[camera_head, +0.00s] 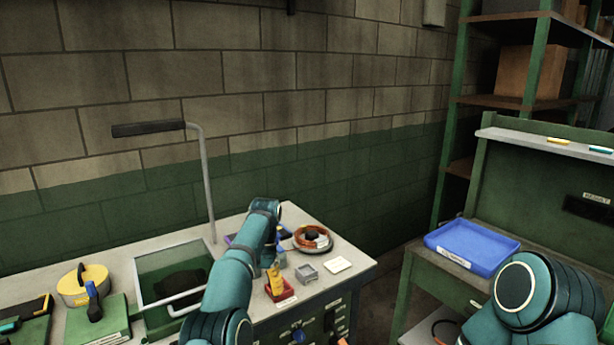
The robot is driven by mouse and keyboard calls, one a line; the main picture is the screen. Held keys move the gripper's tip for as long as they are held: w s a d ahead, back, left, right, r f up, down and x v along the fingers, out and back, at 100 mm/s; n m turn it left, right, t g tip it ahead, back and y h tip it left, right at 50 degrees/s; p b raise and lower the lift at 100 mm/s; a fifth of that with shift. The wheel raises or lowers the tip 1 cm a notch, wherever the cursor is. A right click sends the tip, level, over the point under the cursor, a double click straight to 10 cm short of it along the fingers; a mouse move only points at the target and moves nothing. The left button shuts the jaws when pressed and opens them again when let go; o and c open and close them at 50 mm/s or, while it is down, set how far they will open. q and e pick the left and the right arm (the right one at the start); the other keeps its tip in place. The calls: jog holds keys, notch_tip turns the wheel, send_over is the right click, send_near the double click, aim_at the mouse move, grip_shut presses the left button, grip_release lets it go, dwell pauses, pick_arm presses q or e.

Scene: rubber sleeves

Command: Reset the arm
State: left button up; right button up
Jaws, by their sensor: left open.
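My left arm (234,268), teal with dark bands, reaches from the bottom edge over the workbench. Its left gripper (271,254) is small and mostly hidden behind the arm, just above a yellow bottle-like item (275,281) in a red bin (281,296). It is open, and I see nothing held. My right arm (545,295) shows at the lower right; its gripper is out of view.
The workbench (352,284) also holds a round dish of orange items (312,239), a grey box (306,273), a white card (338,265) and a yellow round case (84,286). A bent metal pole (207,180) rises behind. A blue tray (472,246) sits right.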

pick_arm(q)
jog(key=s+f+t+h+b, duration=0.1)
jog(key=s+f+h, duration=0.15)
jog(key=f, duration=0.85)
jog(key=s+f+t+h+b, duration=0.1)
jog(key=s+f+t, duration=0.15)
jog(key=f, duration=0.95)
jog(key=s+d+f+n+t+b, duration=0.1)
jog(key=s+n, duration=0.1)
jog(key=s, duration=1.1)
jog(key=s+f+n+t+h, duration=0.1)
jog(key=s+f+n+t, duration=0.1)
jog(key=s, duration=1.2)
jog(key=shift+d+f+b, duration=0.2)
jog(key=shift+d+b, duration=0.15)
jog(key=shift+d, duration=0.05)
pick_arm(e)
jog(key=f, duration=0.3)
jog(key=shift+s+a+f, duration=0.1)
jog(key=shift+s+f, duration=0.25)
jog(key=shift+f, duration=0.05)
pick_arm(q)
jog(key=shift+h, duration=0.25)
